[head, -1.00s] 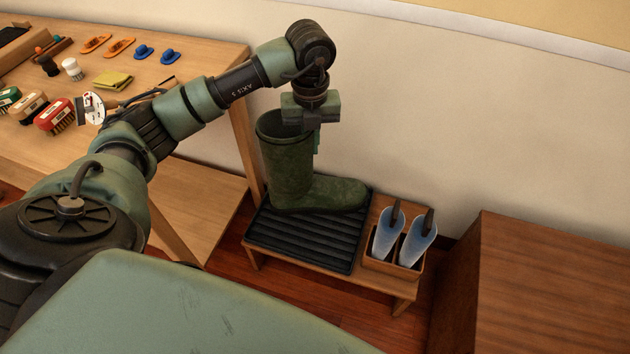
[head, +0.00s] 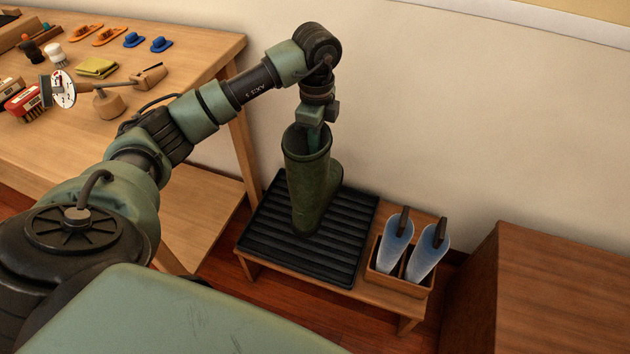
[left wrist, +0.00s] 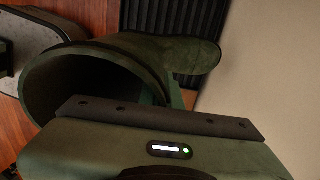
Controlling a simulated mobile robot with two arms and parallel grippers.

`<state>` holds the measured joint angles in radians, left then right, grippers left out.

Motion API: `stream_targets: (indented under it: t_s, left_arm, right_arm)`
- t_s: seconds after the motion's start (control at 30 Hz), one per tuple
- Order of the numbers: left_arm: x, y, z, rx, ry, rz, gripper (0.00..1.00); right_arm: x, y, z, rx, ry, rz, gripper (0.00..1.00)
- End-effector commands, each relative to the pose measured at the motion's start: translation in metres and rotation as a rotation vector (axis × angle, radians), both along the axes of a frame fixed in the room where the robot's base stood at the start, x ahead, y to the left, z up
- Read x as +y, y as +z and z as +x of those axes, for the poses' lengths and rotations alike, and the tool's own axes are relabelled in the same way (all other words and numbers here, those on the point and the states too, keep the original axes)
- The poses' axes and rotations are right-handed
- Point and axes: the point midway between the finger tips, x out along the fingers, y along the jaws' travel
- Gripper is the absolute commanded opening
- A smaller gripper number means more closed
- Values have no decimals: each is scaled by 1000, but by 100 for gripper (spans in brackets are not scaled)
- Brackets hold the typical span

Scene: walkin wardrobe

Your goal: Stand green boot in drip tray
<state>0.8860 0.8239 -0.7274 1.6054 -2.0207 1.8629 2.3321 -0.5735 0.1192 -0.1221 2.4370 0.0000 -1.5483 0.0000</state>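The green boot (head: 308,185) is upright over the drip tray (head: 262,238), a black ribbed mat on a low wooden bench. Its sole seems to be at the tray surface; I cannot tell whether it bears on it. My left gripper (head: 315,135) is at the top of the boot shaft, shut on its rim, with a finger going into the opening. In the left wrist view the boot's open top (left wrist: 85,85) is at left, its foot (left wrist: 195,55) points to the upper right, and the tray's ribs (left wrist: 165,15) lie beyond. My right gripper is not in view.
A wooden box (head: 385,279) with two blue-white shoe shapes stands at the bench's right end. A wooden cabinet (head: 565,290) is further right. A table (head: 185,75) with brushes, a cloth and small items is at left. The wall is close behind the bench.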

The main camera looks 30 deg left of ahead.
Motion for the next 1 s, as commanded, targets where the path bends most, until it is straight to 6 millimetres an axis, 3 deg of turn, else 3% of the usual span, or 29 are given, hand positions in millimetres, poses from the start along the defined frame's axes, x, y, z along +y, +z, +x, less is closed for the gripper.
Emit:
stream_targets:
  t_s: [0.1,0.33,0.67,1.0]
  left_arm:
    - [0,-34,0,1,-2,0,0]
    - [-1,-85,0,0,-3,-1,0]
    - [0,-116,0,-1,-3,-1,0]
    - [-1,-147,1,-3,-4,-1,0]
  right_arm:
    - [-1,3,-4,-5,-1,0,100]
    - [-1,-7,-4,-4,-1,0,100]
    - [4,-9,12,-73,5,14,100]
    - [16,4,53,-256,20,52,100]
